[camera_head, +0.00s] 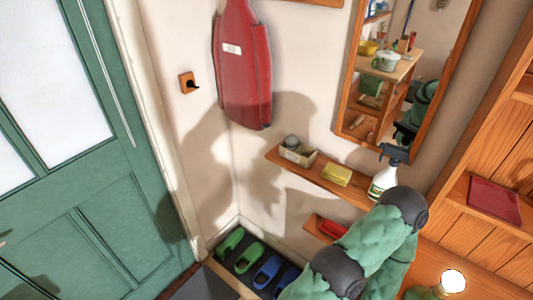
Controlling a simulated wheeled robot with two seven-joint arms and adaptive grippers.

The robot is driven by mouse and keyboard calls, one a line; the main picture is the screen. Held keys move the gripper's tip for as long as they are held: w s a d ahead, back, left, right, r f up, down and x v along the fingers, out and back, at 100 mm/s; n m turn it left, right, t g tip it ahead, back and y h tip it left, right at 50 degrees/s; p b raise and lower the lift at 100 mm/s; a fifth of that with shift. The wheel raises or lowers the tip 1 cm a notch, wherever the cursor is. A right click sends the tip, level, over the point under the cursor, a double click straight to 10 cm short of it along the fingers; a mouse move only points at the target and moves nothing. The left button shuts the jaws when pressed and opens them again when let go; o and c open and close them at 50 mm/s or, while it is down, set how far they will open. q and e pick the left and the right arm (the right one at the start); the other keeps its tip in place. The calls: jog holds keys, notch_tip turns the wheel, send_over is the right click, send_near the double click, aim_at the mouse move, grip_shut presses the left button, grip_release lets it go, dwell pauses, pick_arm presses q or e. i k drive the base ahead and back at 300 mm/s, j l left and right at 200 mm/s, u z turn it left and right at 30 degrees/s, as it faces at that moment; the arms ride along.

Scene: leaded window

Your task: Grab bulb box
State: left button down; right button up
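A small pale open-topped box (291,156) stands at the left end of a narrow wooden wall shelf. A rounded grey thing, perhaps a bulb, shows in its top. I take this to be the bulb box, but its label is too small to read. A green-sleeved arm of mine with dark joints rises at the lower right, below and right of the box, apart from it in the picture. Neither of my grippers can be made out directly.
The shelf (338,184) also holds a yellow sponge-like block (336,175) and a white spray bottle (382,182). A wood-framed mirror (352,94) hangs above. A lower shelf holds a red item (332,229). Green and blue shoes (267,271) lie on the floor.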

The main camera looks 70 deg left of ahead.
aim_at(304, 155)
jog(key=u, duration=2.25)
